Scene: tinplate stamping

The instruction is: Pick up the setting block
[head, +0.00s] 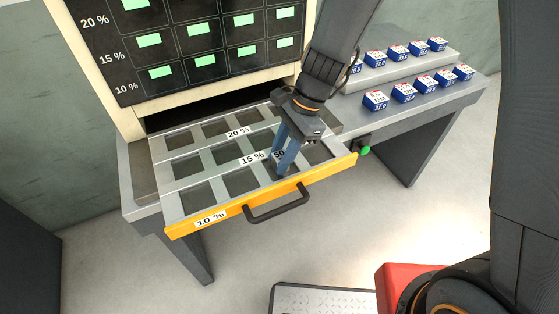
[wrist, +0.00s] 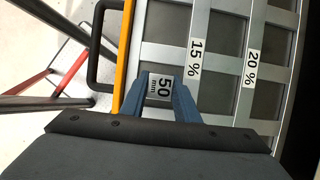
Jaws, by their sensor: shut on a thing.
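The setting block (wrist: 163,87) shows in the wrist view as a small grey top face with a "50 mm" label. My gripper (wrist: 166,95) is shut on it, with one blue finger on each side. In the head view my gripper (head: 280,163) points down into the front row of the open drawer, right of the middle. There only a bit of the block's label shows between the fingers. Most of the block is hidden, and I cannot tell whether it touches the compartment floor.
The drawer (head: 190,226) has an orange front, a black handle (head: 279,206) and rows marked 10 %, 15 % and 20 %. Its other visible compartments look empty. Several blue labelled blocks (head: 403,93) stand on a stepped bench at right. A panel with green lights (head: 204,60) rises behind.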

